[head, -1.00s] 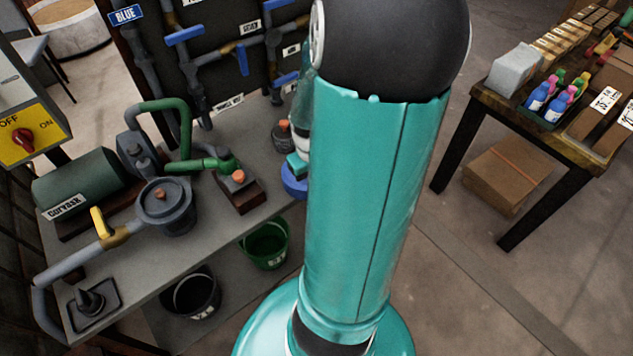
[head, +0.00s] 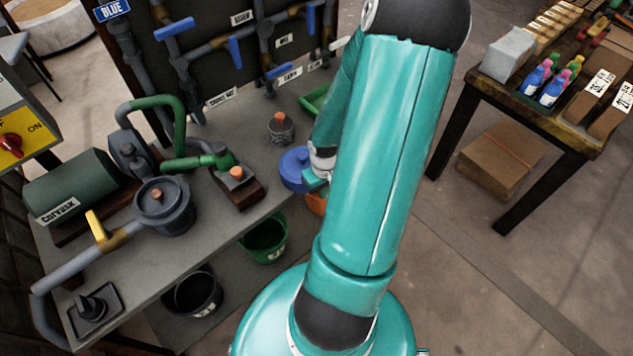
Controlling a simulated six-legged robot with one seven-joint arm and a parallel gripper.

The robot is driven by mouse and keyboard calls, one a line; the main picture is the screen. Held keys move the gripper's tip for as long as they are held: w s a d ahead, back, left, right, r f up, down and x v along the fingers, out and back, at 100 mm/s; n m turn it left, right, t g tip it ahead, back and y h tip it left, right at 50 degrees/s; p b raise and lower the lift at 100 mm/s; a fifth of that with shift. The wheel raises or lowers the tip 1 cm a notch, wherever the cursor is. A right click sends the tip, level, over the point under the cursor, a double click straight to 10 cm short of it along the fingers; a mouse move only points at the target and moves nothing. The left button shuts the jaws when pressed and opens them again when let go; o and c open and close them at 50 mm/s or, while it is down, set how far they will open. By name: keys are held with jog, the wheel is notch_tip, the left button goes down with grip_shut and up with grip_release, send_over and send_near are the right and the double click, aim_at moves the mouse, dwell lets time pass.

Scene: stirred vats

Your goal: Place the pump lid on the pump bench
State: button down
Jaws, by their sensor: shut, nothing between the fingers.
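The pump (head: 75,185) is a dark green motor with grey and green pipes on the grey pump bench (head: 150,255). A round grey lid with an orange knob (head: 160,200) sits level on top of the pump's grey pot; I take this to be the pump lid. My gripper (head: 314,180) shows only in part beside my teal arm, at the right end of the bench. It is shut and empty, close to a round blue object (head: 294,168); I cannot tell whether they touch. My arm hides the rest of the gripper.
A small grey holder with an orange knob (head: 281,128) and a green tray (head: 314,100) stand behind the gripper. Pipes with blue valves (head: 235,52) rise at the back. Buckets (head: 264,238) stand below. A table with bottles (head: 540,92) is at right.

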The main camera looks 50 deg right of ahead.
aim_at(304, 161)
jog(key=shift+w+d+f, duration=0.25)
jog(key=shift+w, duration=0.35)
jog(key=shift+w+d+f, duration=0.2)
jog(key=shift+w+d, duration=0.1)
jog(key=shift+w, duration=0.35)
jog(key=shift+w+d+f, duration=0.25)
jog(key=shift+w, duration=0.35)
jog(key=w+d, duration=0.1)
jog(key=w, duration=0.1)
jog(key=w+d, duration=0.1)
jog(key=w, duration=0.1)
jog(key=w+d, duration=0.1)
jog(key=w, duration=0.1)
jog(key=shift+w, duration=0.4)
jog(key=shift+s, duration=0.1)
